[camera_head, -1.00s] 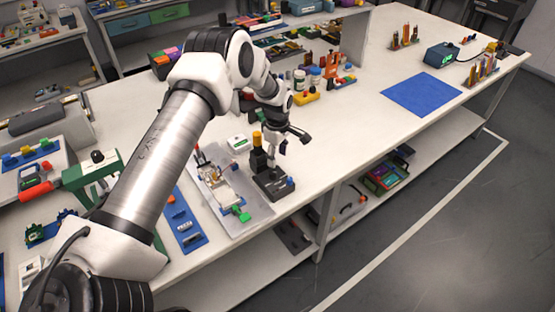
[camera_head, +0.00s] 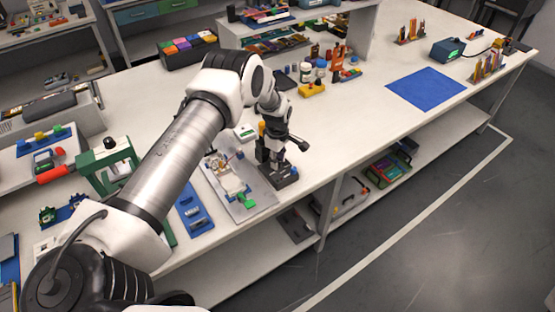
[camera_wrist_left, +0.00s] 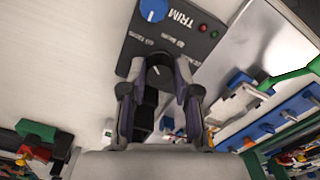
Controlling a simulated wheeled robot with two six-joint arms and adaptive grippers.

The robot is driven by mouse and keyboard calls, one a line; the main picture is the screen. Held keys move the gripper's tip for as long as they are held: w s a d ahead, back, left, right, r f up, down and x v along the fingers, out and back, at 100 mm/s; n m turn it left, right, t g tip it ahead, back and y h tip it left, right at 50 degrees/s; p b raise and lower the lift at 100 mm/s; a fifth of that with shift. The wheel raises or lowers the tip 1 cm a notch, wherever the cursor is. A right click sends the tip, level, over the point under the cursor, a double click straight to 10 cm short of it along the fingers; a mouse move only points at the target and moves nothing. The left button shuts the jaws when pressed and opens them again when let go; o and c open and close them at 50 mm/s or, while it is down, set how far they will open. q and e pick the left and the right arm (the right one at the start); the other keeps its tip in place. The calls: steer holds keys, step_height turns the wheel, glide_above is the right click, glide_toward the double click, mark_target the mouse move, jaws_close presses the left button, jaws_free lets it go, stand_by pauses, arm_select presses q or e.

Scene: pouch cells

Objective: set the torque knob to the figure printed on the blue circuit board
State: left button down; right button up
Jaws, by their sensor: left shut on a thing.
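A black control box (camera_head: 286,179) with a blue knob stands near the front edge of the bench. In the left wrist view its dark panel (camera_wrist_left: 190,14) carries a blue knob (camera_wrist_left: 153,10) beside the word TRIM. A second, dark round knob (camera_wrist_left: 158,70) with a pale pointer line sits between the fingers. My left gripper (camera_wrist_left: 160,82) is shut on this knob; in the head view the gripper (camera_head: 272,155) is down at the box. The lettering by the held knob is too small to read. I cannot make out a figure on any blue circuit board. My right gripper is out of view.
Bottles and a yellow block (camera_head: 312,90) stand behind.

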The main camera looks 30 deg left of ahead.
arm_select(q)
steer(key=shift+s+f, duration=0.2)
steer(key=shift+f, duration=0.05)
steer(key=shift+m+b, duration=0.3)
steer(key=m+b, duration=0.3)
steer(key=shift+f, duration=0.2)
steer(key=m+b, duration=0.3)
steer(key=m, duration=0.2)
steer(key=shift+m, duration=0.3)
steer(key=m+b, duration=0.2)
steer(key=m, duration=0.3)
steer(key=shift+r+b, duration=0.1)
steer(key=shift+b, duration=0.2)
steer(key=m+b, duration=0.1)
steer(key=m, duration=0.4)
steer(key=shift+r+m, duration=0.1)
steer(key=shift+m, duration=0.2)
steer(key=shift+b, duration=0.3)
